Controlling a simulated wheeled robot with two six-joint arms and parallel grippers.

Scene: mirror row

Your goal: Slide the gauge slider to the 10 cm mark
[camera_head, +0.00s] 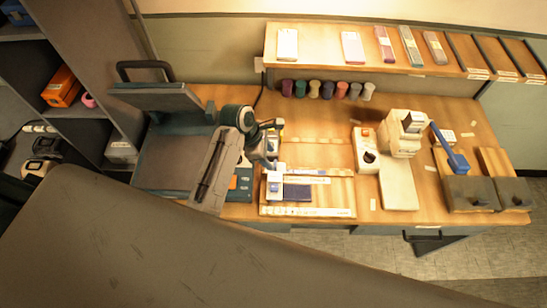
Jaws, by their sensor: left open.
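A wooden gauge board (335,190) with white scale strips lies on the bench, left of centre. A small white-and-blue block (274,180), which looks like the gauge slider, sits at the board's left end, beside a dark blue block (297,193). The scale marks are too small to read. My left gripper (270,143) is open just beyond the slider, near the board's far left side. It overlaps a small pale item (276,130) there; I cannot tell whether they touch. My right gripper is not in view.
A white switch box (366,148) and a white stand machine (401,150) are right of the board. A blue-handled tool (449,148) stands further right. Small coloured jars (327,90) line the back below a shelf (320,55). A dark lidded machine (170,155) is at left.

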